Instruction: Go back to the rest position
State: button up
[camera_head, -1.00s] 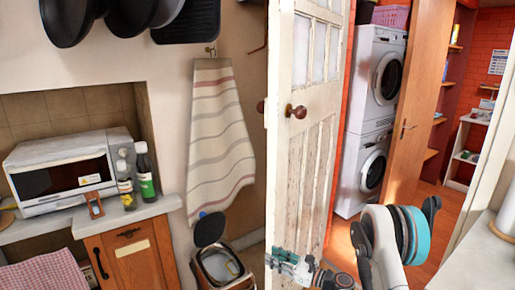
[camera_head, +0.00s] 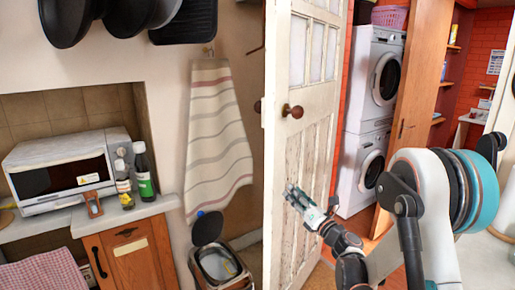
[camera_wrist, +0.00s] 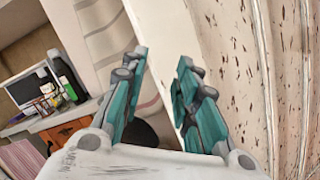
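My gripper (camera_head: 294,194) is raised in front of the worn white door (camera_head: 303,160) in the head view. In the wrist view, the gripper (camera_wrist: 160,62) has its two teal fingers spread apart, with nothing between them. The door (camera_wrist: 285,80) fills the right side of the wrist view, close to the right finger. I cannot tell exactly how much room is between them. My arm comes in from the lower right of the head view.
The door's round knob (camera_head: 293,111) is above my gripper. A striped towel (camera_head: 218,140) hangs to the left, above an open bin (camera_head: 217,262). A microwave (camera_head: 62,170) and bottles (camera_head: 145,178) stand on the counter. Stacked washing machines (camera_head: 367,165) are behind the door.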

jog(key=s+d+r+m+t+h, duration=0.2)
jog(key=d+r+m+h, duration=0.4)
jog(key=r+m, duration=0.45)
jog(key=s+d+r+m+g+h, duration=0.2)
jog(key=s+d+r+m+h, duration=0.35)
jog(key=s+m, duration=0.4)
jog(key=s+a+f+m+g, duration=0.1)
jog(key=s+f+m+g, duration=0.2)
jog(key=s, duration=0.7)
jog(key=s+a+f+m+g, duration=0.2)
jog(key=s+f+m+g, duration=0.2)
jog(key=s, duration=0.7)
jog(key=s+a+f+m+g, duration=0.1)
jog(key=s+f+m+g, duration=0.2)
jog(key=s+f+m, duration=0.4)
jog(key=s+m+y, duration=0.1)
jog(key=s, duration=0.3)
jog(key=shift+a+f, duration=0.15)
jog(key=shift+a, duration=0.1)
jog(key=shift+s, duration=0.1)
